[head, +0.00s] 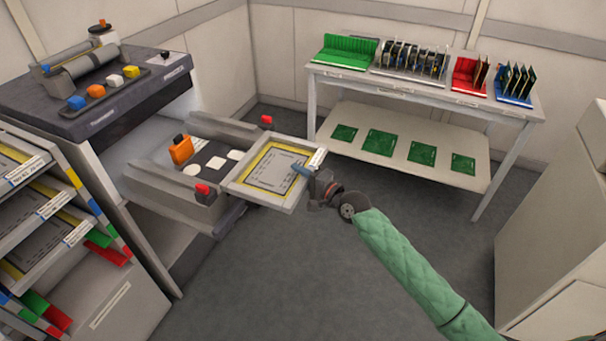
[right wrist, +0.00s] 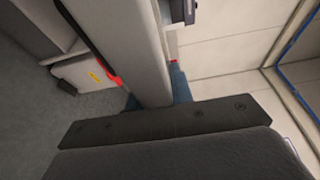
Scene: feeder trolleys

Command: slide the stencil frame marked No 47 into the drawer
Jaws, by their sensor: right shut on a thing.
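The stencil frame (head: 257,192) is a pale square frame with a yellow-edged grey sheet; the writing on its white label is too small to read. My right gripper (head: 301,171) is shut on its right-hand edge and holds it roughly level. The frame's left edge is at the open end of the pulled-out drawer (head: 165,196), between its two grey side rails or just outside them; I cannot tell which. In the right wrist view a grey bar of the frame (right wrist: 148,50) runs up from the blue fingertips. My left gripper is not in view.
A rack of similar frames (head: 40,210) is at left. A white table (head: 420,85) with board racks stands behind. A pale cabinet (head: 560,220) is at right. Open floor lies between.

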